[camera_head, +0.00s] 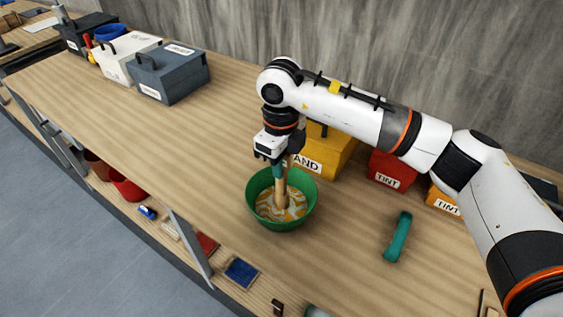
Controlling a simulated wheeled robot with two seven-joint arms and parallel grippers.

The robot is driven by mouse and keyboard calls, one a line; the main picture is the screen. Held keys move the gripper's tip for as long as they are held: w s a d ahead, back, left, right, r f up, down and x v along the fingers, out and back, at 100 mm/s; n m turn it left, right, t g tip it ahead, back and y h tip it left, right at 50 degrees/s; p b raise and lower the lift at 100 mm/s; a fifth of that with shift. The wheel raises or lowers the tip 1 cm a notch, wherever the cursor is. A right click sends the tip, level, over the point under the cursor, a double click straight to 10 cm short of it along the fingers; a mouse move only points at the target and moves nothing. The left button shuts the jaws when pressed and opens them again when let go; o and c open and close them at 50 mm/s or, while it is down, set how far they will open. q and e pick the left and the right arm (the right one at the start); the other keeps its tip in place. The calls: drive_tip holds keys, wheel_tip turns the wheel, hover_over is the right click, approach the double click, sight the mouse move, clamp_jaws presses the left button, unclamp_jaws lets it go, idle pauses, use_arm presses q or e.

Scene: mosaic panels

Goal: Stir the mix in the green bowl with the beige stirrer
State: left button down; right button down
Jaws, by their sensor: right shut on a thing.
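A green bowl (256,188) stands on the wooden bench in the middle of the view. Inside it lies an orange and white swirled mix (268,211). My right gripper (279,165) is above the bowl, pointing down, shut on the beige stirrer (281,190). The stirrer is roughly upright and its lower end is in the mix. The gripper hides the stirrer's top. My left gripper is out of view.
A yellow box marked "AND" (325,155) and a red "TINT" box (391,170) stand behind the bowl. A teal curved object (398,237) lies to the right. Grey (170,73) and white boxes (122,55) stand far left. The bench (170,140) left of the bowl is clear.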

drive_tip(key=shift+f+b, duration=0.35)
drive_tip(key=shift+b, duration=0.1)
idle(0.5)
drive_tip(key=shift+r, duration=0.1)
idle(0.5)
idle(0.4)
